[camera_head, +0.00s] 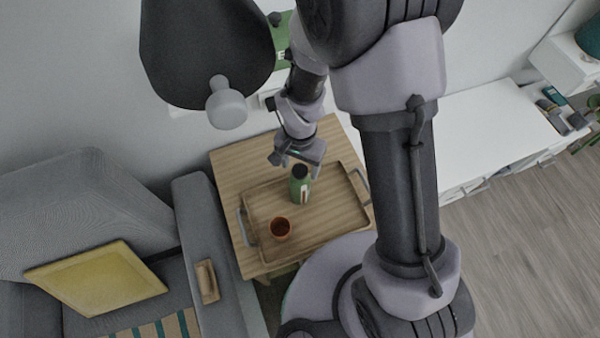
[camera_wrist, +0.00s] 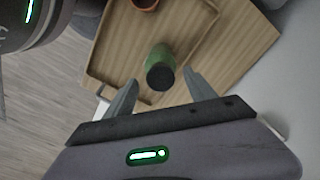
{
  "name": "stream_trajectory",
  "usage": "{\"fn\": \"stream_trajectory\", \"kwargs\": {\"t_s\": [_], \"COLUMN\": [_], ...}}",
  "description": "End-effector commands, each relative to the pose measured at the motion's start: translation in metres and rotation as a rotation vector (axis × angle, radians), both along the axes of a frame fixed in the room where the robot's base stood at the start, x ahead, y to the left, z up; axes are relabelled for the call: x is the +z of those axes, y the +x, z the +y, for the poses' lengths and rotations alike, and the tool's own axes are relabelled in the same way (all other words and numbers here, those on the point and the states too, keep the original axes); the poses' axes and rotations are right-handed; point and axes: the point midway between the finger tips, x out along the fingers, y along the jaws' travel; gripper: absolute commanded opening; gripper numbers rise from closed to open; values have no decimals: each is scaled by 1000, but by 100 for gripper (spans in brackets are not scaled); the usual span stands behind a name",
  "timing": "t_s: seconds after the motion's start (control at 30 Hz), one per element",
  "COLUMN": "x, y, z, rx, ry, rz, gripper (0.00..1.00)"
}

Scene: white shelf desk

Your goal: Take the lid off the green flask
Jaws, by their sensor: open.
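The green flask (camera_head: 300,190) stands upright on a wooden tray (camera_head: 340,213), its dark lid (camera_head: 300,171) on top. In the wrist view the dark lid (camera_wrist: 160,77) is seen from above, with the green body (camera_wrist: 160,54) behind it. My gripper (camera_head: 299,166) is at the flask's top in the head view. In the wrist view its two fingers (camera_wrist: 158,92) are spread apart, one to each side of the lid, with gaps between. I cannot tell the exact height of the fingertips against the lid. The gripper is open and holds nothing.
An orange-brown cup (camera_head: 281,228) stands on the tray near the flask. The tray has raised edges and metal handles and lies on a wooden table (camera_head: 232,165). A grey sofa (camera_head: 195,215) is at the left, a white shelf desk (camera_head: 480,125) at the right.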

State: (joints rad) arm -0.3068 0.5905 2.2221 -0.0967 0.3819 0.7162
Motion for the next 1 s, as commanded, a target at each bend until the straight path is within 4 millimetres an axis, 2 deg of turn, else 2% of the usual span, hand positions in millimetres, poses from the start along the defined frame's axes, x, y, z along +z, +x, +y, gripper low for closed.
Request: {"fn": "stream_trajectory", "kwargs": {"t_s": [0.03, 0.23, 0.5, 0.57, 0.83, 1.0], "x": [-10, -7, -7, -7, -3, 19], "y": [0, 0, 0, 0, 1, 1], "z": [0, 0, 0, 0, 0, 0], "rx": [0, 0, 0, 0, 0, 0], "ry": [0, 0, 0, 0, 0, 1], "rz": [0, -1, -1, -1, -1, -3], "gripper": [64, 62, 9, 0, 0, 0]}}
